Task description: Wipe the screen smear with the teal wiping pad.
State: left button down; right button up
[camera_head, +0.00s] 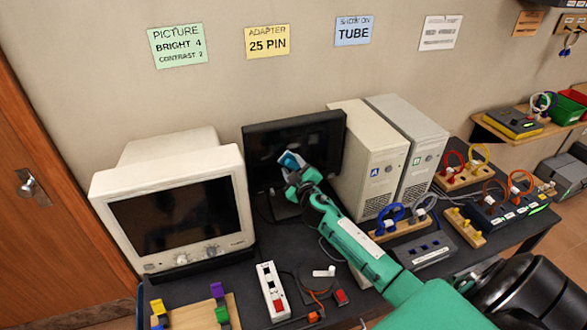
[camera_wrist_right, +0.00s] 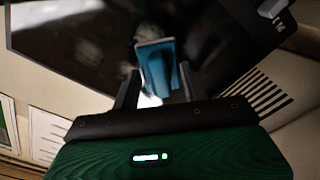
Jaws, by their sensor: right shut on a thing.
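The teal wiping pad (camera_head: 290,159) is in my right gripper (camera_head: 294,172), in front of the dark flat screen (camera_head: 318,138) at the back of the table. In the right wrist view the pad (camera_wrist_right: 155,62) stands between the two fingers of my right gripper (camera_wrist_right: 157,82), which is shut on it. The screen (camera_wrist_right: 100,35) fills the upper part of that view. I cannot tell whether the pad touches the glass. A pale patch shows just below the pad in the wrist view; I cannot tell whether it is smear or reflection. My left gripper is out of view.
A beige CRT monitor (camera_head: 178,205) stands left of the screen. Two beige computer towers, A (camera_head: 370,165) and B (camera_head: 420,140), stand close on its right. A white power strip (camera_head: 272,290) and small parts lie in front. Cable racks (camera_head: 465,170) fill the right side.

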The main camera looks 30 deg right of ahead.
jog(key=shift+x, duration=0.9)
